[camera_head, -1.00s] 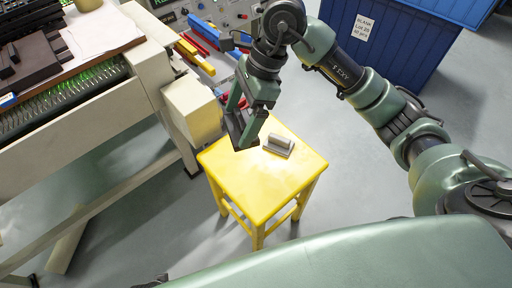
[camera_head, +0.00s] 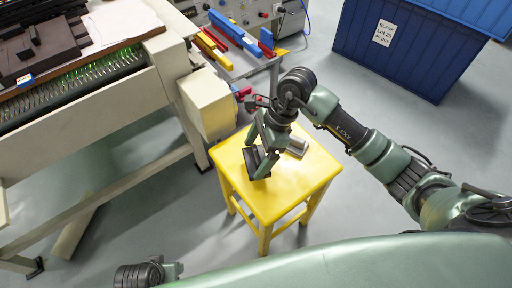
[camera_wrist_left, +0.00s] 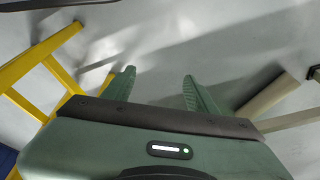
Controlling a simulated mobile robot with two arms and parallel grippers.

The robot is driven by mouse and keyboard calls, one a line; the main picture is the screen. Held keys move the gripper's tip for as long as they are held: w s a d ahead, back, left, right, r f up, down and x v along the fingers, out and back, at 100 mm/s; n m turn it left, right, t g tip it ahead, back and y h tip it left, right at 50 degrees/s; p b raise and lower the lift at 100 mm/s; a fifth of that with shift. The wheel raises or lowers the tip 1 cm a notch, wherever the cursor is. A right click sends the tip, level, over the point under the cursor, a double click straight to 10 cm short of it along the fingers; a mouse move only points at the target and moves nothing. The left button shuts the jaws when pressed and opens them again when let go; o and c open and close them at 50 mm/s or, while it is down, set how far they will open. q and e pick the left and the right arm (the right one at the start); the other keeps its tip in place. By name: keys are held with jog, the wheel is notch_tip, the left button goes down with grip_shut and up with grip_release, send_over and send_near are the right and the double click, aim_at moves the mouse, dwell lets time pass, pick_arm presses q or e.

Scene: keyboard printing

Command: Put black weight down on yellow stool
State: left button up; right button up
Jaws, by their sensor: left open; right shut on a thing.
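The yellow stool (camera_head: 285,197) stands in the middle of the head view. My right gripper (camera_head: 262,162) is over the left part of its seat, shut on the black weight (camera_head: 256,164). The weight is dark, tilted and partly hidden by the fingers. I cannot tell whether it touches the seat. My left gripper (camera_wrist_left: 159,80) is open and empty in the left wrist view, with the bare floor behind its fingers. Yellow stool legs (camera_wrist_left: 38,58) show at the left of that view.
A grey metal block (camera_head: 298,146) sits on the seat behind and right of my right gripper. The cream machine (camera_head: 205,104) stands close to the stool's left. A bench with red, blue and yellow bars (camera_head: 231,35) is behind. A blue bin (camera_head: 400,45) stands at the back right.

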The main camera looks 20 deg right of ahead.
aim_at(256, 161)
notch_tip(256, 161, down, 3)
jog(key=shift+r, duration=0.1)
pick_arm(q)
jog(key=shift+v, duration=0.8)
jog(key=shift+w+r+b, duration=0.25)
jog(key=shift+w+b, duration=0.05)
pick_arm(e)
jog(key=o, duration=1.7)
jog(key=shift+f, duration=0.25)
jog(key=shift+o, duration=0.2)
pick_arm(q)
jog(key=shift+r, duration=0.1)
jog(key=f+p, duration=0.1)
jog(key=f, duration=0.1)
jog(key=s+f, duration=0.1)
jog(key=f, duration=0.2)
jog(key=shift+f+p, duration=0.3)
jog(key=shift+p, duration=0.05)
pick_arm(e)
jog(key=v, duration=1.2)
pick_arm(q)
jog(key=shift+s, duration=0.1)
pick_arm(e)
jog(key=shift+s, duration=0.1)
